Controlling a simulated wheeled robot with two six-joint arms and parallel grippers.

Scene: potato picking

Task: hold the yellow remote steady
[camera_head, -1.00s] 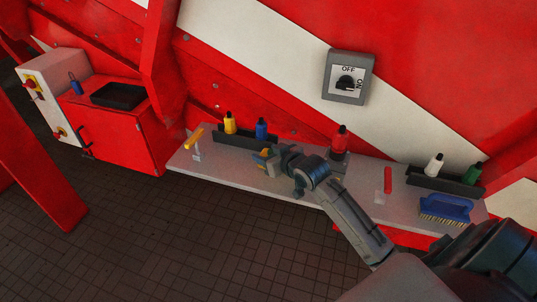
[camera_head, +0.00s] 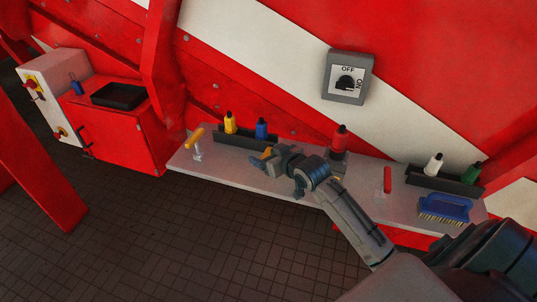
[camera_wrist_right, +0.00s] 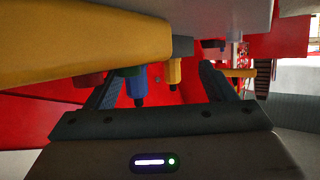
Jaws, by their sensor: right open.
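The yellow remote shows as a large yellow body with a dark grey end (camera_wrist_right: 85,45), close to the camera in the right wrist view. In the head view it is a small yellow patch (camera_head: 267,152) beside my right gripper (camera_head: 264,160), over the shelf. In the right wrist view the fingers of my right gripper (camera_wrist_right: 162,80) stand apart. The remote covers part of the left-hand finger, and its grey end reaches between the two. I cannot tell whether either finger touches it. My left gripper is not in view.
The pale shelf (camera_head: 230,172) carries a yellow-handled lever (camera_head: 195,136), a yellow bottle (camera_head: 230,124), a blue bottle (camera_head: 262,130), a red bottle (camera_head: 340,139), a red lever (camera_head: 387,180) and a blue brush (camera_head: 446,207). A grey switch (camera_head: 347,78) is on the wall above.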

